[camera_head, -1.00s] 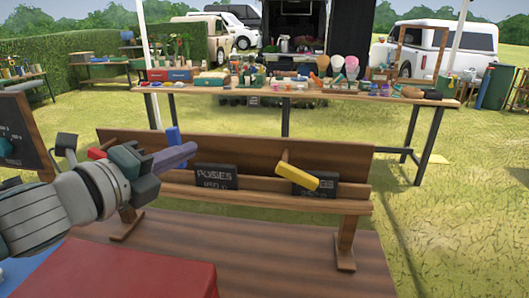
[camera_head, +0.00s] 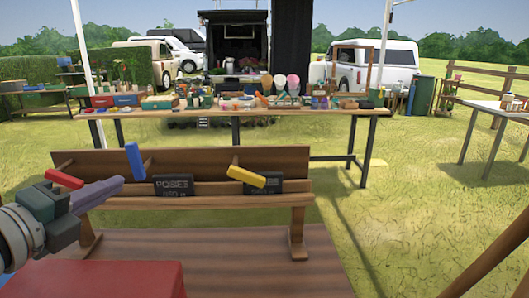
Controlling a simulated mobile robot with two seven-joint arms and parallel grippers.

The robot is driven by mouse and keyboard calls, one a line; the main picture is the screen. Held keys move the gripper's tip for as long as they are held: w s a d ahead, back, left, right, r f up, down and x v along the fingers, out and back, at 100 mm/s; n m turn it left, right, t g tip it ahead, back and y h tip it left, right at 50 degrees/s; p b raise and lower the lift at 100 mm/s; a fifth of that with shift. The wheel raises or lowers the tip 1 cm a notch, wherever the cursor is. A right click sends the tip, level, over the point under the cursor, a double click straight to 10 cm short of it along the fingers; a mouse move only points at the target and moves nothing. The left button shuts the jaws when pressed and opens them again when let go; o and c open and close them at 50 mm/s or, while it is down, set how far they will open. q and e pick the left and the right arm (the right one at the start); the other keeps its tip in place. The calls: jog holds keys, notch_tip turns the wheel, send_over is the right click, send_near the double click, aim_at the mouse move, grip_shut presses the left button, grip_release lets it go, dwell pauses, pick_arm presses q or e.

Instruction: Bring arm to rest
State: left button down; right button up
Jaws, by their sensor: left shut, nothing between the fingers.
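My left gripper (camera_head: 103,193) comes in from the lower left and is shut and empty. Its fingers point right, in front of the left part of a wooden rack (camera_head: 215,162). The rack stands on a brown wooden tabletop (camera_head: 230,262). A blue piece (camera_head: 135,162), a red piece (camera_head: 64,179) and a yellow piece (camera_head: 246,177) show at the rack. The blue piece is close behind my fingertips; I cannot tell the exact gap. My right gripper is not in view.
A red block-like surface (camera_head: 110,280) lies at the bottom left. Small dark signs, one reading POSIES (camera_head: 173,187), sit on the rack. Beyond is a long table (camera_head: 285,111) crowded with goods. A white table (camera_head: 490,108) stands at right. Grass lies open between.

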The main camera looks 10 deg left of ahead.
pick_arm(q)
jog(key=s+d+f+n+g+y, duration=0.1)
jog(key=s+d+n+g, duration=0.1)
jog(key=s+n, duration=0.2)
jog(key=s+d+f+n+g+y+p, duration=0.1)
jog(key=s+f+n+g, duration=0.1)
jog(key=s+n, duration=0.3)
jog(key=s+d+f+n+g+y+p, duration=0.1)
jog(key=s+d+f+n+g, duration=0.1)
jog(key=s+n, duration=0.3)
jog(key=shift+d+n+g, duration=0.3)
jog(key=shift+n+g, duration=0.4)
jog(key=shift+n, duration=0.2)
jog(key=s+d+n+g+h+p, duration=0.15)
jog(key=s+d+n+g, duration=0.4)
jog(key=s, duration=0.75)
notch_tip(320, 180, up, 38)
jog(key=p, duration=3.7)
jog(key=shift+d+r+p, duration=0.15)
jog(key=shift+d+p, duration=0.15)
jog(key=shift+d, duration=0.05)
